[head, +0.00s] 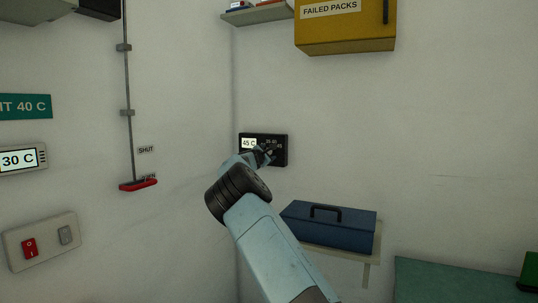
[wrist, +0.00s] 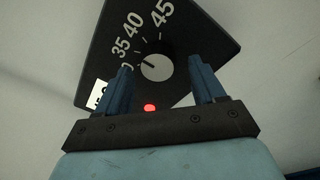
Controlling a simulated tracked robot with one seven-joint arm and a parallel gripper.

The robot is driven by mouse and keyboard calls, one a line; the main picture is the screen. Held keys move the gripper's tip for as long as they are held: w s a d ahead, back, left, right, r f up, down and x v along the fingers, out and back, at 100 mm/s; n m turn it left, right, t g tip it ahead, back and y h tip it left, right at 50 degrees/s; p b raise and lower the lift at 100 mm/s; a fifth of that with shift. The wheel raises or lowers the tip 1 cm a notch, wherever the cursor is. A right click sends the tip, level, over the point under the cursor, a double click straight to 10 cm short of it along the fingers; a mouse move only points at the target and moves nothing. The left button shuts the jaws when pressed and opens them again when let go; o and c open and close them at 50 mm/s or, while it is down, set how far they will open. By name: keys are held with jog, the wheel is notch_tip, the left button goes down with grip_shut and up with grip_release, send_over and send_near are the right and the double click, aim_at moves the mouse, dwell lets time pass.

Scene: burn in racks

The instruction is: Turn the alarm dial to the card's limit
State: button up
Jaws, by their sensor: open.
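The alarm unit (head: 280,142) is a black wall panel whose white display (head: 249,143) reads 45 C. In the wrist view its round pale dial (wrist: 156,68) has a short dark mark toward the upper left, with 35, 40 and 45 printed around it. My gripper (head: 266,155) is in front of the panel. In the wrist view my gripper (wrist: 160,64) is open, with one finger on either side of the dial; I cannot tell whether they touch it. The green card (head: 24,106) on the left wall shows "IT 40 C", its left part cut off.
A red light (wrist: 150,107) glows below the dial. A 30 C readout (head: 20,159), a switch plate (head: 42,240) and a red-handled rod (head: 138,185) are on the left wall. A blue toolbox (head: 328,227) stands below the panel. A yellow cabinet (head: 345,32) hangs above.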

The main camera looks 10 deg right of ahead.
jog(key=shift+w+d, duration=0.3)
jog(key=shift+w, duration=0.05)
jog(key=c, duration=1.1)
jog(key=shift+o, duration=0.2)
jog(key=shift+d, duration=0.25)
jog(key=shift+a, duration=0.1)
